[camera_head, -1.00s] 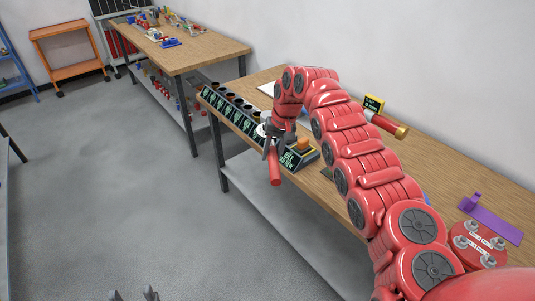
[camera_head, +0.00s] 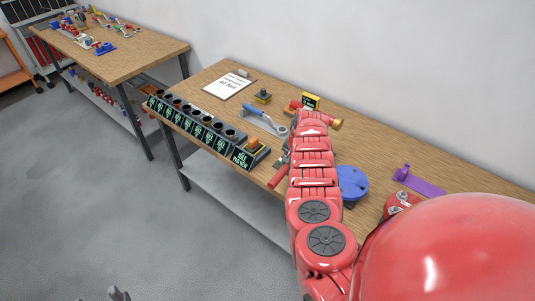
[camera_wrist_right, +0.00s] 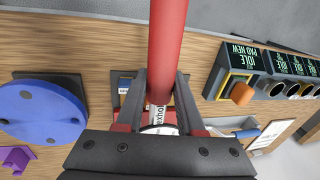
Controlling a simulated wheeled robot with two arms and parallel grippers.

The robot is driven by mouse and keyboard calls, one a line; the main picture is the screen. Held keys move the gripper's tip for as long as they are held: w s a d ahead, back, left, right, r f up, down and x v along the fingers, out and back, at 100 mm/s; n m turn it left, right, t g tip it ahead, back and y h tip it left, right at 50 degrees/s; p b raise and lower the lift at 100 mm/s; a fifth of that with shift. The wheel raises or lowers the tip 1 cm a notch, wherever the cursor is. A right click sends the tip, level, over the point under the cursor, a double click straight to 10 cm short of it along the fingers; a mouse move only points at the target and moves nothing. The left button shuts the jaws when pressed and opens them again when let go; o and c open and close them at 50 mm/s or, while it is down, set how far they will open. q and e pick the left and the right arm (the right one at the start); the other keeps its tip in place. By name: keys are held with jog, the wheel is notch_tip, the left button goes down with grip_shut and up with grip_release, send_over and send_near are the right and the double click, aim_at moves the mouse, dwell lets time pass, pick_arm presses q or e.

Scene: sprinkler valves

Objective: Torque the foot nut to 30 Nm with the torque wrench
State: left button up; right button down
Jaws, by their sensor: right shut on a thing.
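My right gripper (camera_head: 284,164) is shut on a red cylindrical handle (camera_head: 278,178) over the bench. In the right wrist view the red handle (camera_wrist_right: 168,40) runs up between the two dark fingers (camera_wrist_right: 159,98). A white printed label shows between the fingers. The tool's far end is hidden, so I cannot tell for sure that it is the torque wrench. A red fitting (camera_head: 400,201) with bolts stands at the right, mostly behind my arm. I cannot make out which part is the foot nut. My left gripper (camera_head: 119,293) shows only its fingertips, apart and empty.
The bench (camera_head: 220,71) holds a row of black labelled cups (camera_head: 196,121), an orange-button pad (camera_head: 254,143), a blue-handled tool (camera_head: 254,109), a clipboard (camera_head: 230,85), a blue disc (camera_head: 352,184) and a purple bracket (camera_head: 417,181). A second bench (camera_head: 120,62) stands behind.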

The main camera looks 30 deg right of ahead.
jog(key=f, duration=0.1)
jog(key=d+f+b, duration=0.1)
jog(key=f, duration=0.1)
jog(key=s+f+b, duration=0.1)
jog(key=f, duration=0.1)
jog(key=shift+d+f, duration=0.2)
jog(key=shift+d, duration=0.2)
jog(key=shift+s+a+f+m+b, duration=0.15)
jog(key=shift+f+m+b, duration=0.15)
jog(key=shift+f+b, duration=0.2)
jog(key=shift+w+f, duration=0.1)
jog(key=shift+w, duration=0.1)
jog(key=shift+w+b, duration=0.2)
jog(key=shift+b, duration=0.2)
jog(key=shift+w+r+m+b, duration=0.2)
jog(key=shift+w+m+b, duration=0.2)
jog(key=shift+b, duration=0.15)
jog(key=shift+w+a+m+h+b, duration=0.3)
jog(key=shift+w+m+b, duration=0.45)
jog(key=shift+b, duration=0.7)
jog(key=shift+r+n+p, duration=0.1)
jog(key=shift+n+p, duration=0.15)
jog(key=shift+p, duration=0.05)
jog(key=shift+s+d+p, duration=0.1)
jog(key=shift+s+p, duration=0.25)
jog(key=shift+p, duration=0.2)
jog(key=shift+s+n, duration=0.2)
jog(key=shift+n, duration=0.2)
